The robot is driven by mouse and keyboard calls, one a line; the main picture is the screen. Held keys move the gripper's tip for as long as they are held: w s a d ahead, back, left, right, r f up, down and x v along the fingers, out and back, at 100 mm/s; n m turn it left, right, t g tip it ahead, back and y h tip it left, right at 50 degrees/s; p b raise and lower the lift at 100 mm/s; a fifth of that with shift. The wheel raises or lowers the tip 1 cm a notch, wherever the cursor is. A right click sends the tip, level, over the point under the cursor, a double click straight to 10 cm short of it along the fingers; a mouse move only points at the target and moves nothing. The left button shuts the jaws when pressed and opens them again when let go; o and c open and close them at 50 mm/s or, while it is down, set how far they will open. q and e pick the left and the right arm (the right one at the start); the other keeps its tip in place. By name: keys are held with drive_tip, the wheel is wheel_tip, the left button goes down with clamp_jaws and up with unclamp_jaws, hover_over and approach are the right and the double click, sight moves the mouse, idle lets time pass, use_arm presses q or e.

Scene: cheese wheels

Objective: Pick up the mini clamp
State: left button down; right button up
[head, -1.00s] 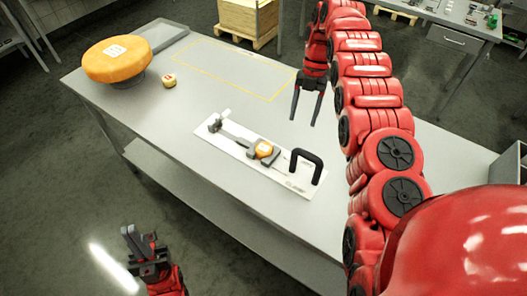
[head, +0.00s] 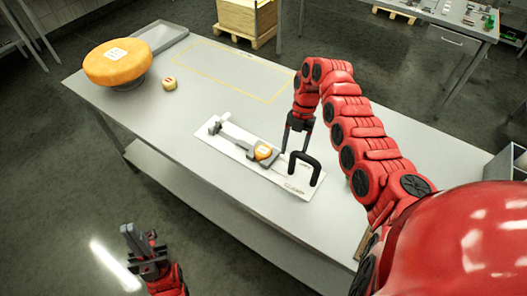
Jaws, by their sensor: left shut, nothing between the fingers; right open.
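A white board (head: 222,144) lies on the grey table. On it lies a grey bar-shaped tool (head: 236,136), which looks like the mini clamp, with a small orange round piece (head: 263,151) at its right end. A black U-shaped handle (head: 318,168) stands at the board's right end. My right gripper (head: 296,150) points down with its fingers apart, just behind the handle and right of the orange piece; I cannot tell whether it touches the handle. My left gripper (head: 136,232) is shut and empty, low in front of the table, far from the board.
A large orange cheese wheel (head: 116,68) sits on a dark stand at the table's far left. A small yellow cheese piece (head: 170,84) is near it. A yellow outline (head: 232,70) marks an empty area at the back. The grey table (head: 190,130) is clear left of the board.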

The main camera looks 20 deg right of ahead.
sight(292, 164)
drive_tip(key=shift+s+a+f, duration=0.1)
drive_tip(key=shift+s+f, duration=0.1)
drive_tip(key=shift+f, duration=0.2)
drive_tip(key=shift+s+a+f+p, duration=0.1)
drive_tip(key=shift+f+p, duration=0.3)
drive_tip(key=shift+p, duration=0.15)
drive_tip(key=x, duration=0.1)
drive_tip(key=p+x, duration=0.2)
drive_tip(key=shift+s+d+f, duration=0.1)
drive_tip(key=shift+d+f, duration=0.1)
drive_tip(key=shift+f, duration=0.05)
drive_tip(key=shift+s+f, duration=0.1)
drive_tip(key=shift+f, duration=0.3)
clamp_jaws()
